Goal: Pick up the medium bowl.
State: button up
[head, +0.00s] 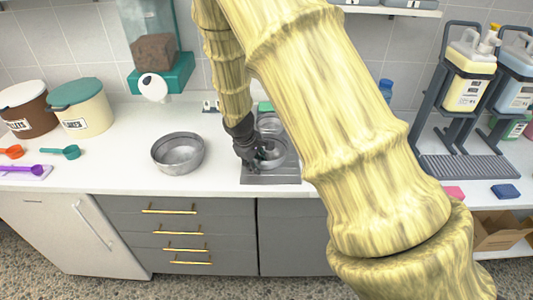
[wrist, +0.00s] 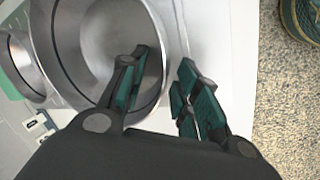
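The medium bowl, as I judge by size, is the shiny metal bowl (head: 275,151) at the front of a grey stand (head: 270,179) on the counter. My gripper (head: 257,162) is at its left front side and partly hides it. In the wrist view the bowl (wrist: 95,30) fills the upper middle. My gripper (wrist: 164,64) is open there, with one finger over the bowl's inside and the other outside its rim. I cannot tell whether either finger touches the wall.
A smaller-looking metal bowl (head: 268,122) sits behind it on the stand. A wider metal bowl (head: 178,153) stands on the counter to the left. Lidded tubs (head: 82,108) and scoops (head: 65,152) are farther left. Pump bottles (head: 468,75) stand in a rack at right.

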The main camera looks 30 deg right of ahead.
jog(key=shift+c, duration=0.2)
grip_shut()
jog(key=shift+r, duration=0.1)
